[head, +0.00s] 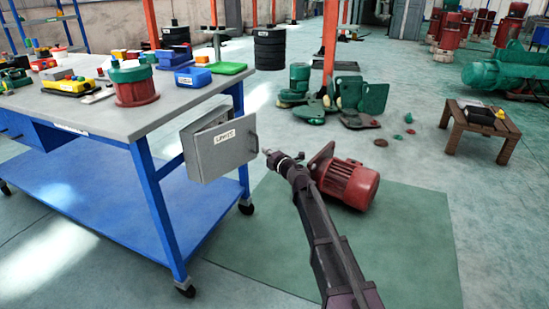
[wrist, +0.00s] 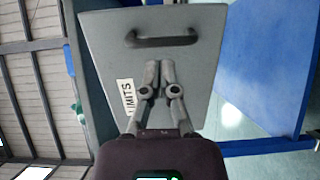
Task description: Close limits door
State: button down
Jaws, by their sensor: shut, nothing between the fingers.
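The grey limits box (head: 200,123) is fixed at the right end of the blue workbench. Its door (head: 222,158), labelled LIMITS, looks ajar, with its front panel standing out from the box. A dark handle (head: 254,142) is on the door's right side. In the wrist view the door (wrist: 205,75) fills the middle, with the handle (wrist: 160,39) near the top and the label (wrist: 127,97) on the left. My gripper (head: 267,152) is shut and empty, just right of the handle; its fingertips (wrist: 160,65) point at the door face. I cannot tell whether they touch it.
The blue workbench (head: 150,118) carries a green-and-red part (head: 133,84) and several coloured boxes. A red motor (head: 347,183) lies on the floor mat (head: 410,245) beside my arm. A small wooden table (head: 481,122) stands at right. Floor in front of the mat's right part is clear.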

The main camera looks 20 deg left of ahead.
jog(key=shift+x, duration=1.8)
